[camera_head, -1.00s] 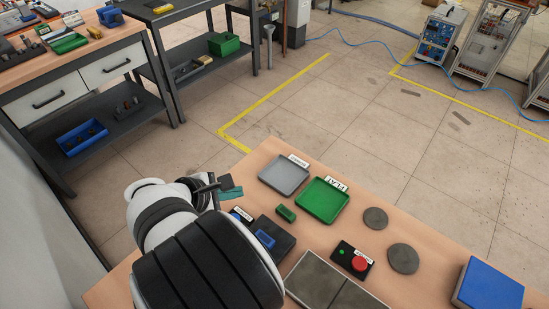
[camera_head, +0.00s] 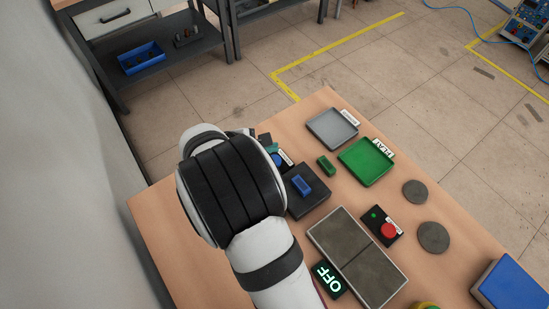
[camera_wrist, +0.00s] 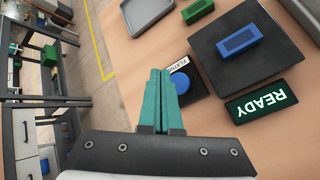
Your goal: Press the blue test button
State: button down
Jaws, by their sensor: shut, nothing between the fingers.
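The round blue button (camera_wrist: 180,82) is on a black box with a white label (camera_wrist: 182,67) in the wrist view. Part of the button also shows in the head view (camera_head: 278,159), beside my arm. My gripper (camera_wrist: 159,73) has its teal fingers shut together and empty. The fingertips lie just left of the button in the wrist view and their edge overlaps it; I cannot tell whether they touch it. In the head view the teal fingers (camera_head: 269,143) show only partly behind my arm.
A black block (camera_wrist: 250,55) with a blue piece (camera_wrist: 238,41) is right of the button, near a lit READY sign (camera_wrist: 265,102). A green block (camera_head: 326,166), grey tray (camera_head: 331,128), green tray (camera_head: 364,162) and red button (camera_head: 389,230) stand farther right. An OFF display (camera_head: 327,280) is near the front.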

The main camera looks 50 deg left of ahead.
aim_at(278, 156)
jog(key=shift+f, duration=1.45)
jog(key=shift+f, duration=0.15)
dwell(0.8)
jog(key=shift+f, duration=0.25)
jog(key=shift+f, duration=0.5)
dwell(0.6)
jog(key=shift+r, duration=0.9)
jog(key=shift+r, duration=2.5)
